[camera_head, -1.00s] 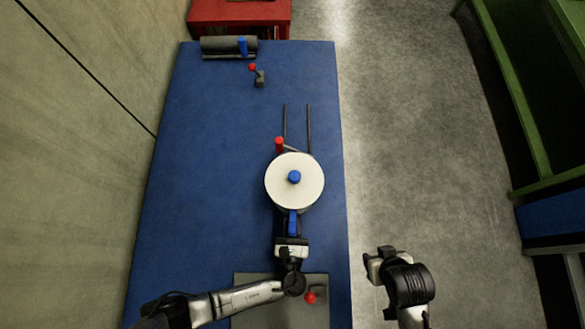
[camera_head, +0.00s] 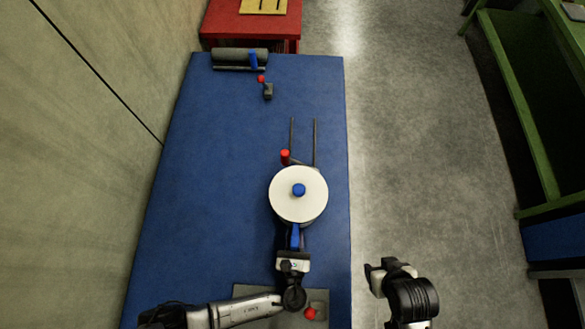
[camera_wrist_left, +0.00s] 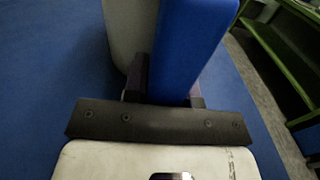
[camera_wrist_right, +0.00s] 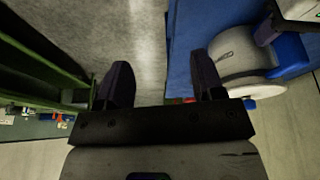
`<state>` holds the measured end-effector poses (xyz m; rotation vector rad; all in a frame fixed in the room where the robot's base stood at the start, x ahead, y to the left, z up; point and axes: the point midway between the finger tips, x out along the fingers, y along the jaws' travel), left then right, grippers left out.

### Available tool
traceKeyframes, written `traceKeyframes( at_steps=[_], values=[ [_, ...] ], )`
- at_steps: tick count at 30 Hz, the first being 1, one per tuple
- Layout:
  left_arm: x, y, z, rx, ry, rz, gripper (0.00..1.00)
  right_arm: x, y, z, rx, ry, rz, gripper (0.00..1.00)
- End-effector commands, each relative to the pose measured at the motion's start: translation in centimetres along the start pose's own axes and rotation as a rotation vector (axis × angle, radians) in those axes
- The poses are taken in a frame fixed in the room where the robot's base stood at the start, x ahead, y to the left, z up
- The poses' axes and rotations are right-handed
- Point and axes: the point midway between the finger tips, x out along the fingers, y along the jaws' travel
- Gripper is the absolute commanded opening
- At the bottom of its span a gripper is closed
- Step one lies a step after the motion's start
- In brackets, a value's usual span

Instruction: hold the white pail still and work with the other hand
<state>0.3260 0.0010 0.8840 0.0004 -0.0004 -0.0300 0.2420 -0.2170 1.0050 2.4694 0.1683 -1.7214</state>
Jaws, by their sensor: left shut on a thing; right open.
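The white pail (camera_head: 287,208) stands on the blue table top, with a round white lid and a blue knob (camera_head: 299,190) on it. A blue handle (camera_head: 295,237) sticks out from its near side. My left gripper (camera_head: 294,253) is shut on this handle, which also fills the space between the fingers in the left wrist view (camera_wrist_left: 190,50). My right gripper (camera_head: 373,279) is open and empty, right of the table above the floor. In the right wrist view, its fingers (camera_wrist_right: 158,82) are apart and the pail (camera_wrist_right: 235,50) shows to their right.
Two dark rails (camera_head: 315,143) and a red-knobbed lever (camera_head: 285,156) lie beyond the pail. A dark roll with a blue part (camera_head: 235,57) and a small red-knobbed block (camera_head: 268,91) are farther back. A red knob (camera_head: 310,313) is on a near grey plate. Green shelving (camera_head: 525,110) stands right.

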Motion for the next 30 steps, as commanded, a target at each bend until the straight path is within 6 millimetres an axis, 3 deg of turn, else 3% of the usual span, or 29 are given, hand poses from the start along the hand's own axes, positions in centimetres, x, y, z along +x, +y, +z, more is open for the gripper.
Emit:
traceKeyframes(
  at_steps=[8,17,23,30],
  values=[
    [-0.1,0.0,-0.1,0.001,0.001,-0.001,0.00,-2.9,1.1,-11.4,0.007,0.261,0.023,0.62],
    [-0.1,0.0,-0.1,0.001,0.001,-0.001,0.00,-8.8,-1.1,-24.6,-0.035,0.549,-0.011,0.62],
    [-0.1,0.0,-0.1,0.001,0.001,-0.001,0.00,-11.8,-4.5,-32.6,-0.111,0.649,-0.052,0.62],
    [-0.1,0.0,-0.1,0.001,0.001,-0.001,0.00,-14.2,-10.9,-41.4,-0.263,0.655,-0.101,0.62]
  ],
)
